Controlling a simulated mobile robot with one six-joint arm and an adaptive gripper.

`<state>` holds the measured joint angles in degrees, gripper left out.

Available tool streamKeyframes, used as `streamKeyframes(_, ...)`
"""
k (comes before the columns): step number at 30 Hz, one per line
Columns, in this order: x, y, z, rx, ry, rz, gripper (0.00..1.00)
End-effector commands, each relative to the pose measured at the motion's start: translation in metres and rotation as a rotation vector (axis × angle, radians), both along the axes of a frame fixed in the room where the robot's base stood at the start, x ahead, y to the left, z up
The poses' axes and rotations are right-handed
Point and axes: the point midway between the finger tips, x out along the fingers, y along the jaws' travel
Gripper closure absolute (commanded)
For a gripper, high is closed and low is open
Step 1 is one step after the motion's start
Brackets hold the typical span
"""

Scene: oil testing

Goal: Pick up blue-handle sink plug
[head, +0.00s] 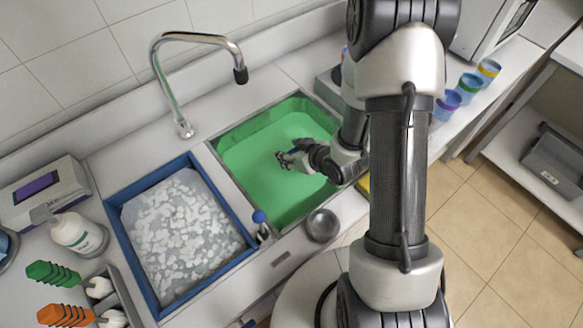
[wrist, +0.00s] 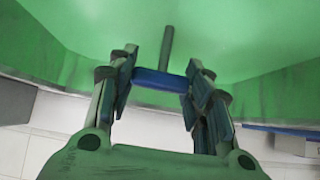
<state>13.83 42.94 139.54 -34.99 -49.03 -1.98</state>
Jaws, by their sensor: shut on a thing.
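My gripper (head: 284,158) is down over the green sink (head: 233,160) in the head view. In the wrist view my gripper (wrist: 160,88) is shut on the blue handle of the sink plug (wrist: 158,80), which lies across between the two fingertips. A thin dark rod (wrist: 167,48) extends from the handle toward the green interior. The plug's lower end is not visible. In the head view the gripper and arm mostly hide the plug.
A chrome faucet (head: 195,40) arches behind the sink. A blue-rimmed tray (head: 125,250) of white pieces is at left. A small blue-knobbed item (head: 259,217) and a metal bowl (head: 322,225) stand at the sink's front. Several coloured cups (head: 468,84) are at right.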

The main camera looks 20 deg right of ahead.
Motion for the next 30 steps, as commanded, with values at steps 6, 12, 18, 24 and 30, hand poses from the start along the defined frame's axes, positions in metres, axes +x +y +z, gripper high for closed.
streamKeyframes(6,0.000,0.000,0.000,0.000,0.000,0.000,0.81)
streamKeyframes(12,0.000,0.000,0.000,0.000,0.000,0.000,0.92)
streamKeyframes(18,0.000,0.000,0.001,0.000,0.000,0.000,0.92)
streamKeyframes(24,0.001,0.000,0.013,0.000,-0.002,0.001,0.92)
streamKeyframes(30,0.001,0.000,0.049,-0.002,-0.005,0.001,0.92)
